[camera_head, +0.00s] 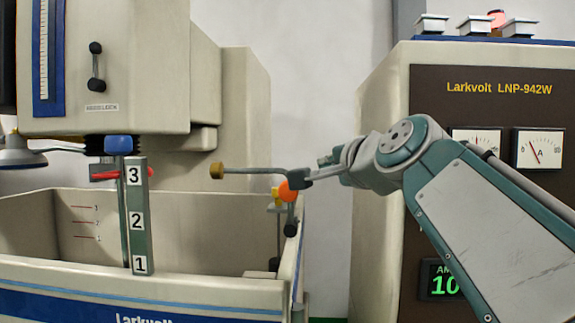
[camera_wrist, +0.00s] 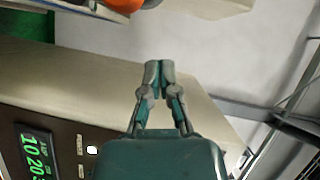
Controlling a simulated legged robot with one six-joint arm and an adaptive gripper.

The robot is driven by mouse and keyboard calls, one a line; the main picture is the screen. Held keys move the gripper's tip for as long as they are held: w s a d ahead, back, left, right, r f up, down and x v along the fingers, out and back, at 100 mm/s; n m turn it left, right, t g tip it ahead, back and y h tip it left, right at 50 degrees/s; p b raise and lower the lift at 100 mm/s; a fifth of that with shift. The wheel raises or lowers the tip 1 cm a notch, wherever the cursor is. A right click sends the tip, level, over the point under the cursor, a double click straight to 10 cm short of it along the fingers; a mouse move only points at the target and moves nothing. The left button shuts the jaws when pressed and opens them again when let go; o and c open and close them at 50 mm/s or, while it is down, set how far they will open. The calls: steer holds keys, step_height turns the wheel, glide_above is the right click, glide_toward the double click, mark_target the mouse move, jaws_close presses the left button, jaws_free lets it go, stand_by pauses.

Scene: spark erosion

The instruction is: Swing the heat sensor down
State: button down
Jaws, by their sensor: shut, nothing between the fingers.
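What looks like the heat sensor is a thin grey rod (camera_head: 252,171) with a brass-coloured tip (camera_head: 217,171). It is about level, above the right part of the machine's tank. Its right end meets an orange ball (camera_head: 288,191) on a mount at the tank's right wall; the ball also shows, cut off, at the top of the wrist view (camera_wrist: 122,4). My gripper (camera_head: 297,179) comes in from the right and its tip overlaps the ball's upper right in the head view. In the wrist view my gripper (camera_wrist: 159,66) is shut and empty, with the ball apart from its fingertips.
The tank (camera_head: 140,283) stands below, with a numbered post (camera_head: 138,240) and a red pointer (camera_head: 104,174) left of the rod. The machine head (camera_head: 120,70) hangs above. A cabinet (camera_head: 430,110) with gauges stands at the right. A pale wall (camera_head: 325,90) lies behind.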

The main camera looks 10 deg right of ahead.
mark_target(281, 171)
steer(key=w+a+f, duration=0.1)
steer(key=w+a, duration=0.2)
steer(key=w, duration=0.3)
steer(key=shift+w+a+f, duration=0.15)
steer(key=shift+a+f, duration=0.1)
steer(key=shift+a, duration=0.05)
steer(key=shift+a, duration=0.1)
steer(key=shift+w+a+n+g, duration=0.15)
steer(key=shift+a+n+g, duration=0.05)
steer(key=shift+a+n, duration=0.25)
steer(key=shift+w+a+n+g, duration=0.2)
steer(key=shift+a+n, duration=0.15)
steer(key=shift+a, duration=0.15)
steer(key=w+a+f+n+g+h, duration=0.3)
steer(key=a+f+n+h, duration=0.4)
steer(key=a+f+n, duration=0.2)
steer(key=shift+a+f+n+g, duration=0.3)
steer(key=shift+a+f+g, duration=0.15)
steer(key=shift+f, duration=0.4)
steer(key=shift+w, duration=0.1)
